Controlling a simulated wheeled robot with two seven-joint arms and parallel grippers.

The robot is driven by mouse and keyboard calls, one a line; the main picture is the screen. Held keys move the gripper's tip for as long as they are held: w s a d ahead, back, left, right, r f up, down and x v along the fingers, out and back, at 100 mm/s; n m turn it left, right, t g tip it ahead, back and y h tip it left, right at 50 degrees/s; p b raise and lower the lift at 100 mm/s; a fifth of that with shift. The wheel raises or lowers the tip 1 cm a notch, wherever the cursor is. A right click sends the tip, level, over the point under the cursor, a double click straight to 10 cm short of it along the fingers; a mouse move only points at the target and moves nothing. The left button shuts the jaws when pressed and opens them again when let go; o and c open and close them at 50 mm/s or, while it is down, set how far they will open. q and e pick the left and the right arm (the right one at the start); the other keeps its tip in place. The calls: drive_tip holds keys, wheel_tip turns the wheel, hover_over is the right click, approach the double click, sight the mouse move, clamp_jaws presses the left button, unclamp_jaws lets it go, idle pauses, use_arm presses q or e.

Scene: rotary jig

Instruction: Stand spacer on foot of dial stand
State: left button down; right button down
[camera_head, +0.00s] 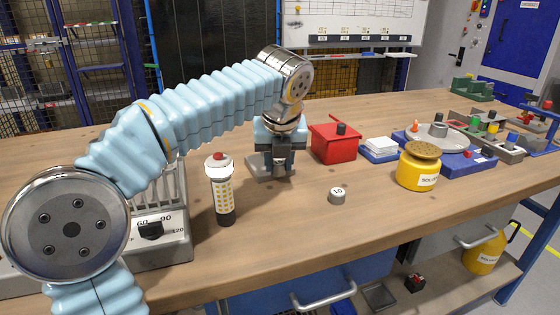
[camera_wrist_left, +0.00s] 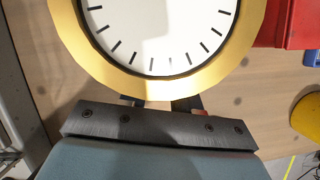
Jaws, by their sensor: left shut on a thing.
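My left gripper (camera_head: 279,162) points down over the grey foot (camera_head: 256,167) of the dial stand, near the middle of the table. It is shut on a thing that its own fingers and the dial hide. In the left wrist view the stand's round dial (camera_wrist_left: 160,40), white with a gold rim, fills the top, and my fingers pass beneath its near edge. A small grey cylinder marked 10 (camera_head: 337,196) stands upright on the table, apart from the gripper; I cannot tell whether it is the spacer. My right gripper is not in view.
A red box (camera_head: 334,144) stands just right of the gripper. A lamp-like cylinder (camera_head: 222,192) and a meter box (camera_head: 166,246) are to the left. A yellow jar (camera_head: 418,168) and a blue tray (camera_head: 466,165) are to the right.

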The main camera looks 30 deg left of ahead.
use_arm(q)
drive_tip(key=shift+w+a, duration=0.6)
drive_tip(key=shift+a, duration=0.2)
drive_tip(key=shift+w+a, duration=0.55)
drive_tip(key=shift+a, duration=0.25)
drive_tip(key=c, duration=0.7)
unclamp_jaws()
drive_tip(key=shift+c, duration=0.2)
drive_tip(key=v, duration=1.4)
